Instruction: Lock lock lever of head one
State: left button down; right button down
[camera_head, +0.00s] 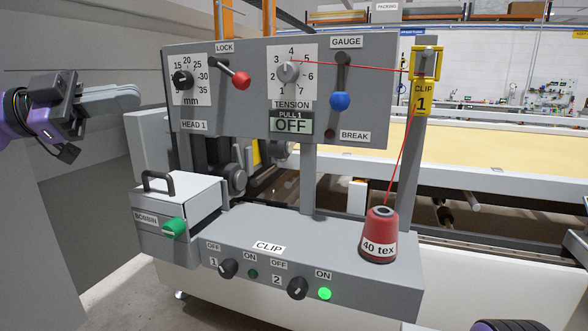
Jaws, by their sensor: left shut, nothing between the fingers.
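My right gripper is not in view; only a purple bit of my body shows at the bottom right.
The gauge lever (340,101) with a blue ball, the tension dial (288,72) and an OFF display (291,125) share the panel. A red thread runs from the tension dial through the yellow clip (422,97) to the red cone (380,235). The bobbin box (178,205) stands below left.

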aim_at(241, 80)
jog(key=k, duration=0.95)
